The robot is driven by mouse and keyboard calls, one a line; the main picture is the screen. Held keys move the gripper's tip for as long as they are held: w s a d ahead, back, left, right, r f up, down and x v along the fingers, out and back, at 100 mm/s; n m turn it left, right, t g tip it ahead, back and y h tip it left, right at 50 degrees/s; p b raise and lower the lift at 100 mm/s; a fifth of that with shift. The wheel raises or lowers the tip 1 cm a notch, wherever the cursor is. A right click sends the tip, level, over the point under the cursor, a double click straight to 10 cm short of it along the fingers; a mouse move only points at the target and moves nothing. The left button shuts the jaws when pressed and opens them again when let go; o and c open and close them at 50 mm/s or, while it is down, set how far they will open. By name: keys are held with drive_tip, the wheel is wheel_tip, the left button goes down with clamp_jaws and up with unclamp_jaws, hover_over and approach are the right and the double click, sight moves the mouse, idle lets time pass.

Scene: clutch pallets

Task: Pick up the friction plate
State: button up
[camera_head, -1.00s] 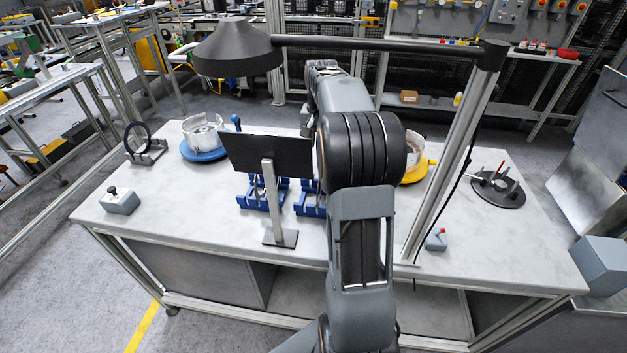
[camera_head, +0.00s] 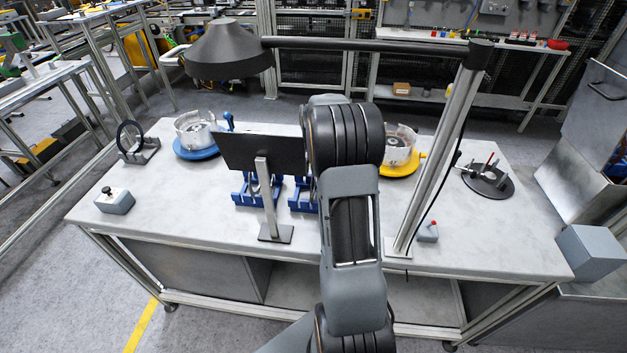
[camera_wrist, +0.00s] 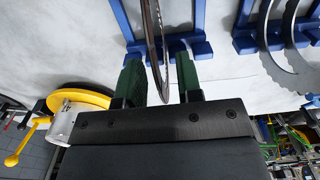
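In the wrist view, a thin ring-shaped friction plate (camera_wrist: 154,45) is seen nearly edge-on, standing in a blue rack (camera_wrist: 197,48). My gripper (camera_wrist: 161,82) has its two green fingers apart, one on each side of the plate's edge, with a visible gap on both sides. More ring plates (camera_wrist: 280,62) stand in a second blue rack (camera_wrist: 250,42) to the right. In the head view, the blue racks (camera_head: 258,190) show partly behind a dark panel on a stand, and my arm hides the gripper and the plates.
A dark panel (camera_head: 262,151) on a stand is left of my arm. A lamp post (camera_head: 437,170) rises to its right. A blue turntable (camera_head: 196,146) and a yellow turntable (camera_head: 403,166) hold clear cylinders. A grey button box (camera_head: 115,201) sits at the front left.

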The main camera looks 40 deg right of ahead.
drive_tip(key=shift+f, duration=0.25)
clamp_jaws()
idle(0.4)
